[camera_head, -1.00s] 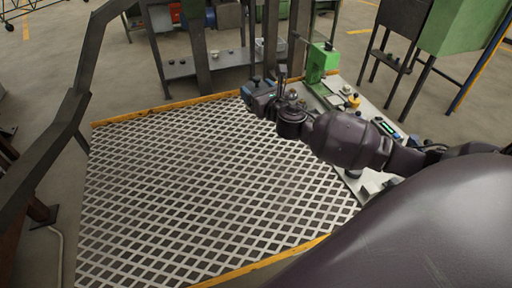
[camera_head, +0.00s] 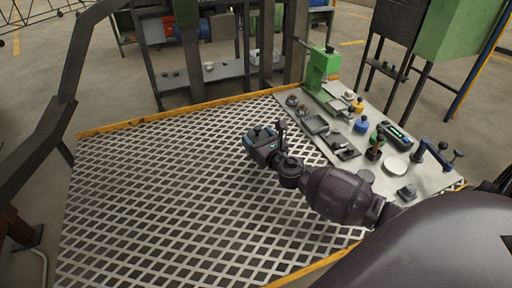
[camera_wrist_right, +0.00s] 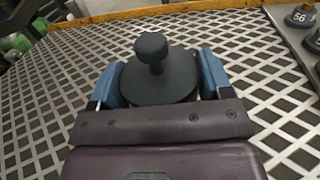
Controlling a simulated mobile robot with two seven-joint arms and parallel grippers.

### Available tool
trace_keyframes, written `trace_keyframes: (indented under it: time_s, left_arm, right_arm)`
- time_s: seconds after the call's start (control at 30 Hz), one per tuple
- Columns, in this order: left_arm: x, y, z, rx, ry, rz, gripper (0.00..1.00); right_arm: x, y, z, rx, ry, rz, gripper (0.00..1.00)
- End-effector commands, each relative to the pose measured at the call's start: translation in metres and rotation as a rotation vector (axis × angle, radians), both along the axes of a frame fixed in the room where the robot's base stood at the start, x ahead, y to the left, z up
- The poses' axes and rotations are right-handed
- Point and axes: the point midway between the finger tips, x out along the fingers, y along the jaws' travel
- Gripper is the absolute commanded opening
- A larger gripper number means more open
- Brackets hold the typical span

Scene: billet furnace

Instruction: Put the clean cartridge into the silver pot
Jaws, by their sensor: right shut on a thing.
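My right gripper (camera_head: 260,138) is over the white grating, left of the workbench. In the right wrist view its blue fingers (camera_wrist_right: 165,82) are shut on a dark round disc with a knob (camera_wrist_right: 152,48), which looks like a lid. I cannot tell whether anything hangs below the disc. Two small round pieces (camera_head: 297,103) stand at the bench's far left corner. One of the round pieces at the wrist view's top right (camera_wrist_right: 301,16) reads "56". I cannot pick out the clean cartridge or the silver pot with certainty. My left gripper is out of view.
The workbench (camera_head: 345,172) holds a green press (camera_head: 322,68), a grey square tray (camera_head: 316,124), a blue jar (camera_head: 361,126), a meter (camera_head: 395,136), a pale round dish (camera_head: 395,166) and a blue clamp (camera_head: 436,155). A yellow edge (camera_head: 180,115) borders the open grating. A shelf stands behind.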

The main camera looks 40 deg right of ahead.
Motion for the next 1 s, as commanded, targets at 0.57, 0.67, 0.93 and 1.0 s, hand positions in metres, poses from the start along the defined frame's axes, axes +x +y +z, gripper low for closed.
trace_keyframes:
  time_s: [0.57,0.67,0.93,1.0]
  left_arm:
    - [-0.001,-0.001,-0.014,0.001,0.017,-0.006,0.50]
    - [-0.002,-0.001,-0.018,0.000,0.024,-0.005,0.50]
    - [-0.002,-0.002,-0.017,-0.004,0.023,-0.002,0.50]
    - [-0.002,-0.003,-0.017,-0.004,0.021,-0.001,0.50]
  right_arm:
    - [0.000,0.000,-0.031,0.001,0.003,0.000,0.46]
    - [0.000,0.000,-0.035,0.001,0.004,0.000,0.46]
    - [0.000,0.000,-0.033,0.001,0.003,0.000,0.98]
    - [0.000,0.000,-0.033,0.001,0.003,0.000,0.98]
